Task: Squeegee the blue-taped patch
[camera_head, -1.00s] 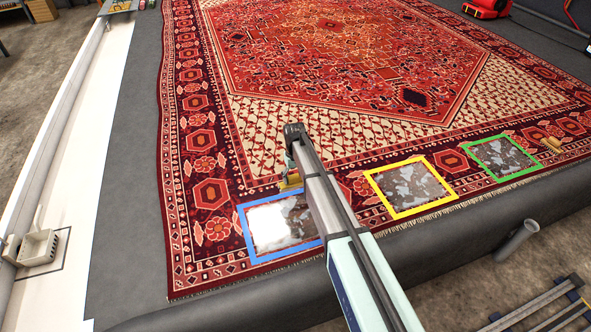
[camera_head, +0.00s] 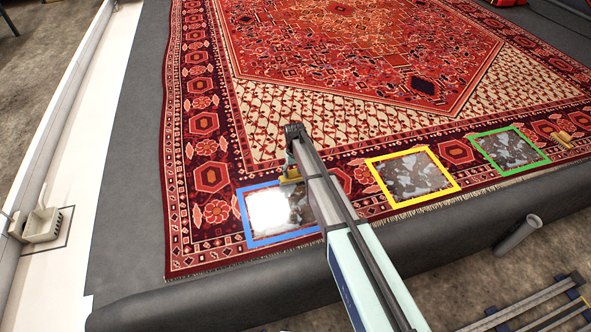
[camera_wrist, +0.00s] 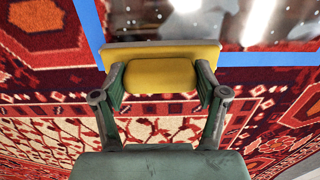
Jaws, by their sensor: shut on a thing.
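The blue-taped patch (camera_head: 244,222) lies near the rug's front edge. Inside the tape, its left part has a bright white glare, and grey-white blotches show to the right. My gripper (camera_head: 292,170) is at the patch's far edge, partly hidden behind my arm. In the wrist view, my gripper (camera_wrist: 158,92) is shut on a yellow squeegee (camera_wrist: 160,54). The squeegee's wide edge lies across the blue tape (camera_wrist: 270,59) there, with dark, speckled wet surface beyond it. I cannot tell whether its edge touches the surface.
A yellow-taped patch (camera_head: 376,186) and a green-taped patch (camera_head: 490,156) lie to the right on the rug (camera_head: 330,110). A pale container (camera_head: 42,226) stands on the white ledge at left. A pipe (camera_head: 518,236) lies at front right.

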